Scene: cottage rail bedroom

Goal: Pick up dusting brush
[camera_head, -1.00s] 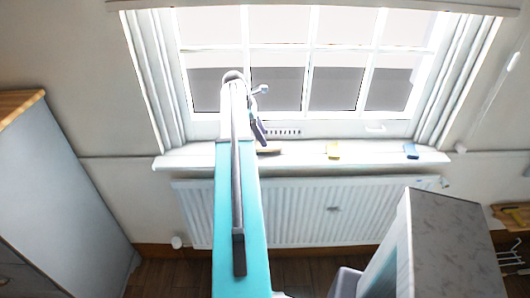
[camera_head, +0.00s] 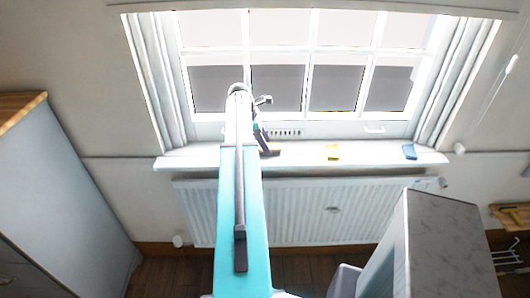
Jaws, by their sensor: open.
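A small brown object (camera_head: 273,152), which looks like the dusting brush, lies on the white window sill just right of my arm. It is small and partly hidden, so its bristles cannot be made out. My gripper (camera_head: 264,147) is open at the end of my arm, pointing down at the sill. Its dark tips overlap the left part of the brown object in the picture. I cannot tell whether they touch it.
The window (camera_head: 335,85) is behind, and a white radiator (camera_head: 320,210) is below. A grey-topped cabinet (camera_head: 455,235) stands at front right.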

